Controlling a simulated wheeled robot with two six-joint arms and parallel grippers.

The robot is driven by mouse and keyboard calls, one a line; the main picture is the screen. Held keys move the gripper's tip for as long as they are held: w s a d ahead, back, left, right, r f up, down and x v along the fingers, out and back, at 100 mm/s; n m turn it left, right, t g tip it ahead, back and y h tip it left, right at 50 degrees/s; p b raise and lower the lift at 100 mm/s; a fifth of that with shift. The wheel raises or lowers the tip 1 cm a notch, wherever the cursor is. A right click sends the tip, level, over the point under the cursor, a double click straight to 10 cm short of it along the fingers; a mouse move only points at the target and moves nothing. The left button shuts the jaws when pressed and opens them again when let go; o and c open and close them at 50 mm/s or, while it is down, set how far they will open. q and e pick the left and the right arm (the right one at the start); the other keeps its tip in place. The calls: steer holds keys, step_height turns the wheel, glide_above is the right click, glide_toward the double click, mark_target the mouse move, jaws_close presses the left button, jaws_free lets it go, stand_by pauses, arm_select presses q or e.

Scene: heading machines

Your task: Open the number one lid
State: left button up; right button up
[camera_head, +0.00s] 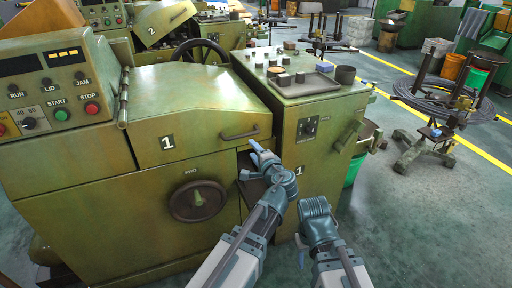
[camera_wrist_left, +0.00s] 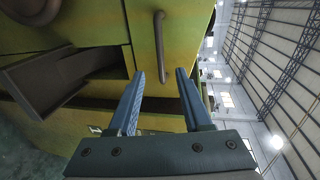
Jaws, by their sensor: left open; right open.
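The number one lid (camera_head: 195,95) is a green sloped cover on the left machine, marked by a white label "1" (camera_head: 167,142) on its front. It is down. Its bar handle (camera_head: 240,133) is on the right of its front face and also shows in the left wrist view (camera_wrist_left: 159,45). My left gripper (camera_head: 257,150) is open, just below and right of the handle. In the left wrist view its fingers (camera_wrist_left: 160,73) point at the handle, whose lower end appears between them; contact cannot be told. My right gripper (camera_head: 301,250) hangs low in front of the cabinet, its fingers barely visible.
A control panel (camera_head: 45,85) stands left of the lid. A handwheel (camera_head: 198,201) sits below it. A dark chute (camera_head: 252,187) juts out below the handle, beside my left gripper. The right cabinet (camera_head: 310,130) carries a tray (camera_head: 305,84) and small parts.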

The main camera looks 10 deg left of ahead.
mark_target(241, 137)
arm_select(q)
steer(key=b+x, duration=0.2)
steer(key=x, duration=1.2)
steer(key=shift+b, duration=0.35)
steer(key=shift+c, duration=0.2)
jaws_close()
steer(key=shift+s, duration=0.1)
stand_by(0.5)
